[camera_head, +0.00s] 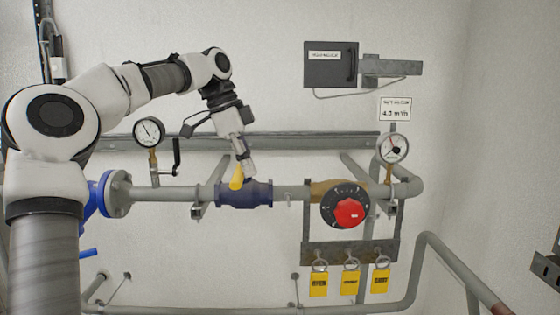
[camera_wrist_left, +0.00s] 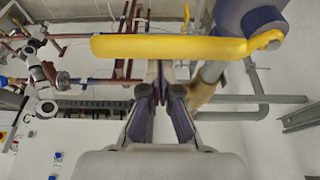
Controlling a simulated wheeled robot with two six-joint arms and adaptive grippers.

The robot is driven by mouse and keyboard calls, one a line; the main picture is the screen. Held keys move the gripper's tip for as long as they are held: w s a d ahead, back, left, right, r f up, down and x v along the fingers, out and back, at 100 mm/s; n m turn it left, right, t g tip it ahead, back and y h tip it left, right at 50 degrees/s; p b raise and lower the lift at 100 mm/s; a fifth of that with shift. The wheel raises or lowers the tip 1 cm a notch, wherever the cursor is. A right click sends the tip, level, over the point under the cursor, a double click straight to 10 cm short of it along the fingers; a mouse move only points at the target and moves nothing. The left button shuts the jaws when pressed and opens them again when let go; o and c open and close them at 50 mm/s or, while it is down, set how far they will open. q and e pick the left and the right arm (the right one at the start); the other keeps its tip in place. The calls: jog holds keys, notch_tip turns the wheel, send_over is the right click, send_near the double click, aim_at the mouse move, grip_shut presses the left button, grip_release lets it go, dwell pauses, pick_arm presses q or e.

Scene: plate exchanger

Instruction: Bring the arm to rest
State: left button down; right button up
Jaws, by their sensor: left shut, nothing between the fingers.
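My left arm reaches in from the left in the head view. Its gripper (camera_head: 248,172) points down beside the yellow lever (camera_head: 237,178) of the blue valve (camera_head: 245,194). In the left wrist view the gripper's fingers (camera_wrist_left: 160,80) are together with nothing between them. The yellow lever (camera_wrist_left: 170,47) runs across that view in front of the fingertips, with part of the blue valve (camera_wrist_left: 238,18) at its right end. I cannot tell whether the fingertips touch the lever. My right gripper is not in view.
A pressure gauge (camera_head: 148,132) stands on the pipe left of the gripper. To the right are a red dial (camera_head: 348,212), another gauge (camera_head: 393,148) and yellow tags (camera_head: 350,283). A dark box (camera_head: 331,65) hangs above. The wall between gripper and box is clear.

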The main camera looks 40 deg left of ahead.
pick_arm(q)
jog(key=shift+r, duration=0.1)
jog(key=v, duration=0.7)
jog(key=shift+a, duration=0.1)
jog(key=shift+r, duration=0.15)
